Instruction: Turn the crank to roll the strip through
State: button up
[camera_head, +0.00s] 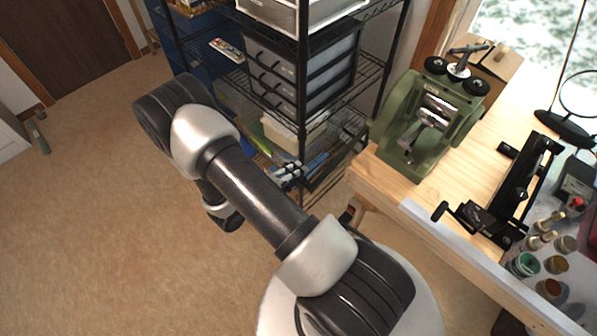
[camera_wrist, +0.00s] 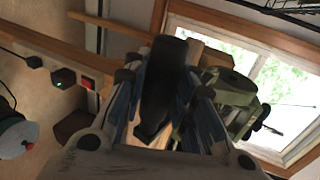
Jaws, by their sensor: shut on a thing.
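The green rolling mill (camera_head: 408,128) stands upright on the near left corner of the wooden bench, with black knobs and a T-bar on top and shiny rollers in its opening. Its green body also shows in the wrist view (camera_wrist: 236,88), right of my gripper. My gripper (camera_wrist: 160,115) is shut on a dark, tapered piece, apparently the crank handle (camera_wrist: 165,80), which lies between its fingers. In the head view, my gripper (camera_head: 288,173) shows only partly past my arm, left of the bench. The crank's link to the mill is hidden. I cannot make out the strip.
A black wire shelf (camera_head: 308,100) with grey drawers stands left of the mill. A black vise-like tool (camera_head: 512,190) and several small jars (camera_head: 555,264) occupy the bench to the right. The bench's front edge (camera_head: 440,228) lies near my arm.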

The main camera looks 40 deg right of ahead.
jog(key=r+p, duration=0.2)
jog(key=r, duration=0.1)
jog(key=r+p, duration=0.3)
jog(key=a+r+p, duration=0.1)
jog(key=r+p, duration=0.1)
jog(key=r, duration=0.1)
jog(key=shift+r+p, duration=0.25)
jog(key=shift+p, duration=0.1)
jog(key=shift+f, duration=0.2)
jog(key=o, duration=1.1)
jog(key=shift+a, duration=0.1)
jog(key=p+v, duration=0.2)
jog(key=v, duration=0.5)
